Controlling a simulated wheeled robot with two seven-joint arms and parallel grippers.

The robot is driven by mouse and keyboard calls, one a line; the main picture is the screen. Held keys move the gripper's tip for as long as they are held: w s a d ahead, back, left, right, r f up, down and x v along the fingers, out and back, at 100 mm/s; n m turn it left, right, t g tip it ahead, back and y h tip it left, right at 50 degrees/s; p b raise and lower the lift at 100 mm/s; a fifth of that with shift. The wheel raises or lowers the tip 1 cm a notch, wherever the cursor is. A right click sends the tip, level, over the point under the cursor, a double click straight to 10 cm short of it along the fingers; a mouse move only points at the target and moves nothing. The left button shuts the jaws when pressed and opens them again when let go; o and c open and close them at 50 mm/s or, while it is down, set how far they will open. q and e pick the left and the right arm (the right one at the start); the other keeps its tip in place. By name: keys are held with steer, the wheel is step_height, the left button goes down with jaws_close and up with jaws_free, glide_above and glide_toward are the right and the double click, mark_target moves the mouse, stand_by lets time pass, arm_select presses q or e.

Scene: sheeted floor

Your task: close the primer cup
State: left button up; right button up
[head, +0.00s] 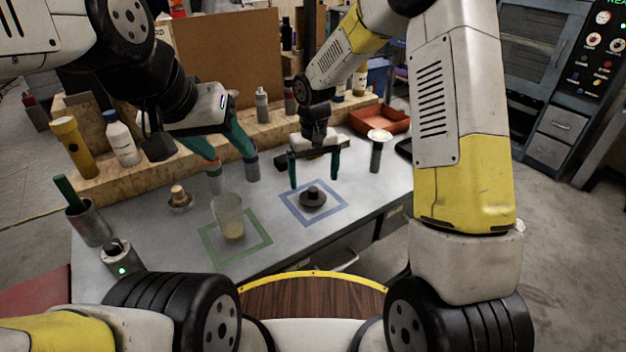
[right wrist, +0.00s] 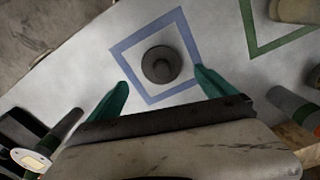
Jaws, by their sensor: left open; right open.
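The translucent, pale primer cup (head: 229,212) stands upright and open-topped inside the green square outline on the table. A dark round lid with a central knob (head: 313,199) lies inside the blue square outline; it also shows in the right wrist view (right wrist: 161,64). My right gripper (head: 314,181) is open and empty above the lid, with its teal fingers to either side. In the right wrist view its fingertips (right wrist: 161,80) are apart near the lid, not touching it. My left gripper (head: 232,159) is open behind the cup, near the wooden ledge, holding nothing that I can see.
A small cork-topped item (head: 179,198) stands left of the cup. A cup with a green-handled tool (head: 85,217) is at the left edge. A dark post with a pale round top (head: 379,148) stands right of my right gripper. Bottles line the wooden ledge (head: 150,169) behind.

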mark_target(313, 189)
steer(key=f, duration=0.5)
steer(key=shift+s+f, duration=0.1)
steer(key=shift+s, duration=0.15)
steer(key=c, duration=1.4)
